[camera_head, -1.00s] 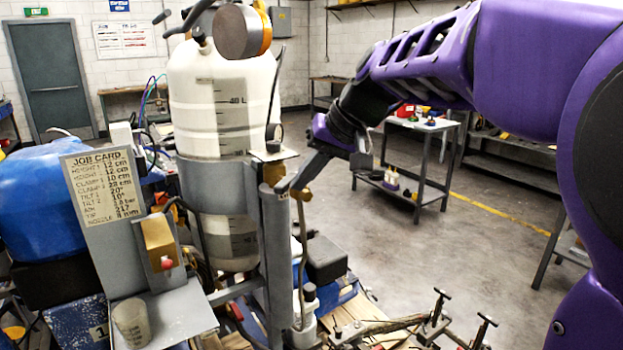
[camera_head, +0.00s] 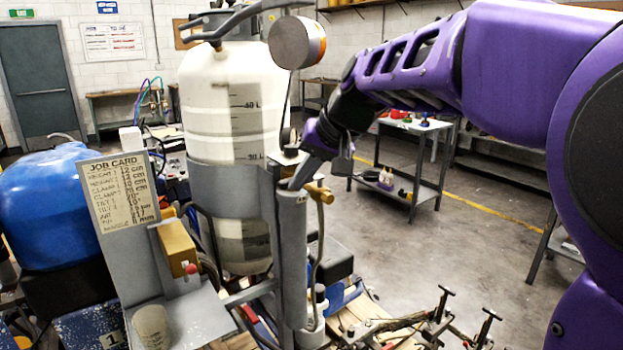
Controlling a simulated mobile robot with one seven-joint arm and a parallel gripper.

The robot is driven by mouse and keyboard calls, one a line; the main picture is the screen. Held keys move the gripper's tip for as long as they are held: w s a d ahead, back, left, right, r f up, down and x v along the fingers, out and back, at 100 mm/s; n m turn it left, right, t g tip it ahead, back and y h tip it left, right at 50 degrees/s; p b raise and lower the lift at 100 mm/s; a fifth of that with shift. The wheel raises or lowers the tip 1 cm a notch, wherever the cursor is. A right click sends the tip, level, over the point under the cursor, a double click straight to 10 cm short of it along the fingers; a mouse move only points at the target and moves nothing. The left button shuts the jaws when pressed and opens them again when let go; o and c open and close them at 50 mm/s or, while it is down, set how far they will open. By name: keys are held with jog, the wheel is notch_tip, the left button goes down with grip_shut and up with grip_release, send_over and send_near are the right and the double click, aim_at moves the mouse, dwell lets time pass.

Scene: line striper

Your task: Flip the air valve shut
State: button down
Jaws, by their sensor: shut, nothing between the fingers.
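The line striper carries a tall white tank (camera_head: 225,110) with litre marks, held in a grey bracket. A grey post (camera_head: 292,260) stands at its right. A brass fitting (camera_head: 320,192) juts from the post's upper end, with a hose hanging from it; it looks like the air valve, but I cannot be sure. My gripper (camera_head: 297,184) reaches in from the right, its narrow shut fingers pointing down-left at the post top, close to the brass fitting. I cannot tell whether they touch. The valve's lever cannot be made out behind the fingers.
A round gauge-like disc (camera_head: 292,43) hangs above the gripper. A job card (camera_head: 123,190), a brass box (camera_head: 177,248) with a red knob and a cup (camera_head: 153,326) are at left. A blue drum (camera_head: 45,205) stands further left. Open floor lies right, before a cart (camera_head: 410,175).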

jog(key=shift+a+r, duration=0.15)
jog(key=shift+a, duration=0.15)
dwell(0.5)
jog(key=shift+d, duration=0.1)
